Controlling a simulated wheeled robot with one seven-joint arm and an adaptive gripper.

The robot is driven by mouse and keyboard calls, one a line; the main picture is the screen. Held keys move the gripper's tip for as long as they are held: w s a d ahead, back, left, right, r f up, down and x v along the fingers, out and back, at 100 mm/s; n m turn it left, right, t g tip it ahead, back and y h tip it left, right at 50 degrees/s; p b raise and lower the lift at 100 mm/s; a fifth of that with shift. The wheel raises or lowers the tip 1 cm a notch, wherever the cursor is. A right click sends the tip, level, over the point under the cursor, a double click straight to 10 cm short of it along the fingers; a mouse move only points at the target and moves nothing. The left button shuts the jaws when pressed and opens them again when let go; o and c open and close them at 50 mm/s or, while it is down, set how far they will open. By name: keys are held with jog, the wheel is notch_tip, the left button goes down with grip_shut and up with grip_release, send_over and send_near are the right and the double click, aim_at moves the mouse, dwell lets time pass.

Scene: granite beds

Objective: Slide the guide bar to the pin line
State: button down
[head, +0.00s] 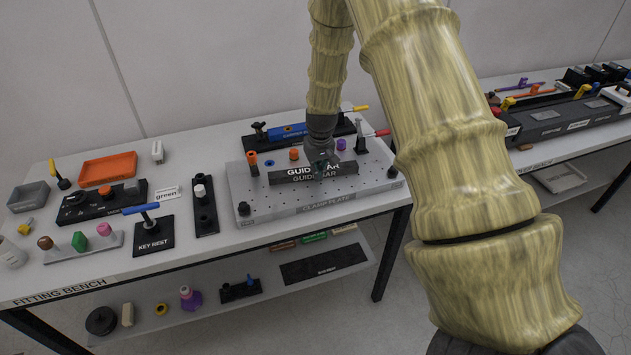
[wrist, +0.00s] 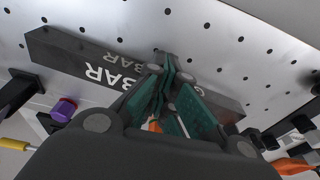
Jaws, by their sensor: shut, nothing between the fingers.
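The black guide bar (head: 345,182) lies on the grey clamp plate (head: 270,205), its white lettering partly hidden by my gripper. The plate has a grid of small holes. My gripper (head: 323,165) is shut and empty, pointing down just behind or over the bar's middle; whether it touches the bar I cannot tell. In the wrist view the bar (wrist: 75,58) runs diagonally behind the green-padded fingers (wrist: 166,95). Orange (head: 294,154) and purple (head: 341,144) pins stand on the plate behind the bar. A pin line marking is not clearly seen.
An orange-topped clamp (head: 252,160) and a red-handled clamp (head: 362,138) stand on the plate. The carrier (head: 290,131) lies behind it. The key rest (head: 153,236) and a black holder (head: 204,208) stand to the left. Clear plate lies in front of the bar.

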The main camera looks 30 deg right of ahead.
jog(key=shift+w+d+f, duration=0.1)
jog(key=shift+w+d, duration=0.15)
jog(key=shift+w, duration=0.7)
jog(key=shift+w+d+r, duration=0.1)
jog(key=shift+w+d, duration=0.1)
jog(key=shift+w, duration=0.8)
jog(key=shift+w+d+f, duration=0.1)
jog(key=shift+w+d, duration=0.15)
jog(key=shift+w, duration=0.7)
jog(key=shift+w+d+f+b, duration=0.15)
jog(key=shift+w+b, duration=0.1)
jog(key=shift+w, duration=0.3)
jog(key=shift+w+d+f+b, duration=0.1)
jog(key=shift+w+b, duration=0.1)
jog(key=shift+w, duration=0.3)
dwell(0.5)
